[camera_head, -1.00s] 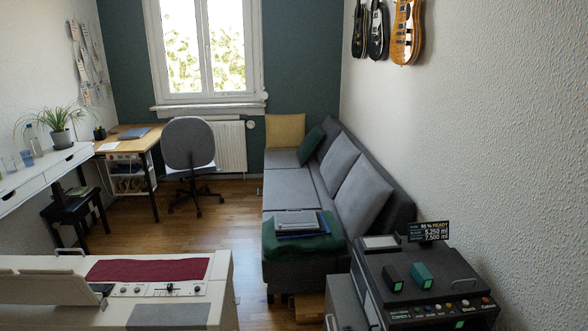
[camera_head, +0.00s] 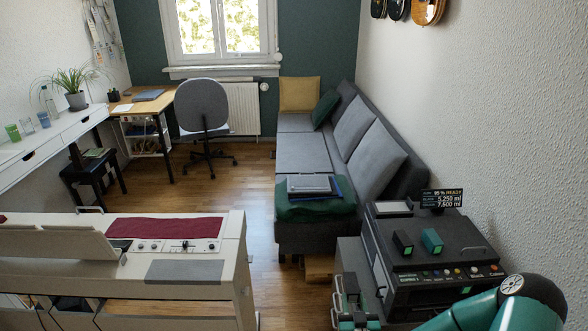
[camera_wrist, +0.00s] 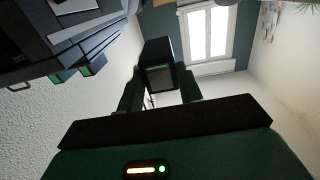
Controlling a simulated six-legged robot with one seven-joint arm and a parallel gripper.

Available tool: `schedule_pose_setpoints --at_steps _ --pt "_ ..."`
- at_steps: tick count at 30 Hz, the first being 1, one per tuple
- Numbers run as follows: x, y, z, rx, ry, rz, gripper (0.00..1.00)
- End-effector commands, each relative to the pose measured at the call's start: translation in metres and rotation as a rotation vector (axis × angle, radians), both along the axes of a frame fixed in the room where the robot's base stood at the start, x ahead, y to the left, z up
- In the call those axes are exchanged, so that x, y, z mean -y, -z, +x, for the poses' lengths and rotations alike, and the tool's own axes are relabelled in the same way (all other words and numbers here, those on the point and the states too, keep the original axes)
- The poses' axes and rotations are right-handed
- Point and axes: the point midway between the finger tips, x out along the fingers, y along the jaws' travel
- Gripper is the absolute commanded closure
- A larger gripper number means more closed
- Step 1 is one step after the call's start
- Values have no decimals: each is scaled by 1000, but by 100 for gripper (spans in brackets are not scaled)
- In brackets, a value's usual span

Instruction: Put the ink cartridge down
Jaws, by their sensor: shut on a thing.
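An ink cartridge (camera_wrist: 158,58), a dark box with a grey end face and a thin green edge, sits between the two dark fingers of my gripper (camera_wrist: 160,92) in the wrist view. My gripper is shut on it. In the head view my gripper (camera_head: 352,292) is at the lower middle right, in front of the printer's left side. The held cartridge is small and hard to make out there. My teal arm comes in from the lower right corner.
The dark printer (camera_head: 438,262) carries a black cartridge (camera_head: 403,242) and a teal cartridge (camera_head: 432,241) on top, with a display (camera_head: 441,199) behind. A grey cabinet (camera_head: 349,252) stands left of it. The sofa (camera_head: 297,178) is beyond; the white piano (camera_head: 190,270) is at left.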

Motion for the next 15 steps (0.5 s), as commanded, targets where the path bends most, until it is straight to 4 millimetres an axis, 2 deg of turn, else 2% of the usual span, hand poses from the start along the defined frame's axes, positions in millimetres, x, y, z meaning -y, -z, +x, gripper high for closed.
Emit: schedule_pose_setpoints --at_steps 5,15 --pt "-22 -7 14 1 -1 -1 88" --pt "-20 -6 14 -1 4 2 88"
